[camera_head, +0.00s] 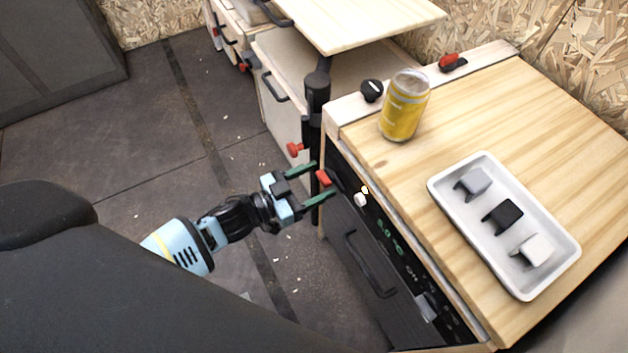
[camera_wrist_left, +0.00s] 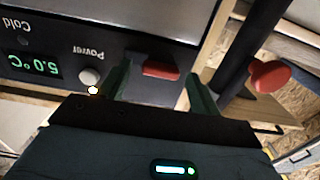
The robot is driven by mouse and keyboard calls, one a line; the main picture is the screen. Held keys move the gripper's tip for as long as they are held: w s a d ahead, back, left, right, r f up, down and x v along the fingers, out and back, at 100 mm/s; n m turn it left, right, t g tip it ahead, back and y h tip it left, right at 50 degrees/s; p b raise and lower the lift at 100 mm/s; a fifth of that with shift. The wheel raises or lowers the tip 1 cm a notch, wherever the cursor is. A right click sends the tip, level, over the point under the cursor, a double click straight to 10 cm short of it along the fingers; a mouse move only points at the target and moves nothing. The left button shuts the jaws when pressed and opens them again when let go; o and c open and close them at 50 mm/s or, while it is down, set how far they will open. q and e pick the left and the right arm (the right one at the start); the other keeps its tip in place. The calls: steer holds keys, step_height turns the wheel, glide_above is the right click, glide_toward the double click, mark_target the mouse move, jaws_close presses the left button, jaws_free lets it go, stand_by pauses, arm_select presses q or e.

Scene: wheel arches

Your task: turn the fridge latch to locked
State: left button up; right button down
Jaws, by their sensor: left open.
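The fridge (camera_head: 345,230) is the dark-fronted unit under the wooden counter. Its red latch (camera_head: 323,178) is at the upper left of the front; it also shows in the left wrist view as a red bar (camera_wrist_left: 160,70) lying roughly across the gap between the fingers. My left gripper (camera_head: 320,181) is open, its green fingers on either side of the latch with gaps visible. I cannot tell whether a finger touches it. The display reads 5.0 °C (camera_wrist_left: 39,66), with a white power knob (camera_wrist_left: 89,77) beside it. My right gripper is not in view.
A black post (camera_head: 317,110) and a red knob (camera_head: 295,149) are close to the left gripper. Open floor (camera_head: 110,150) lies left.

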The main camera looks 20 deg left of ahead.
arm_select(q)
steer(key=shift+c, duration=0.2)
steer(key=c, duration=0.7)
steer(key=shift+c, duration=1.2)
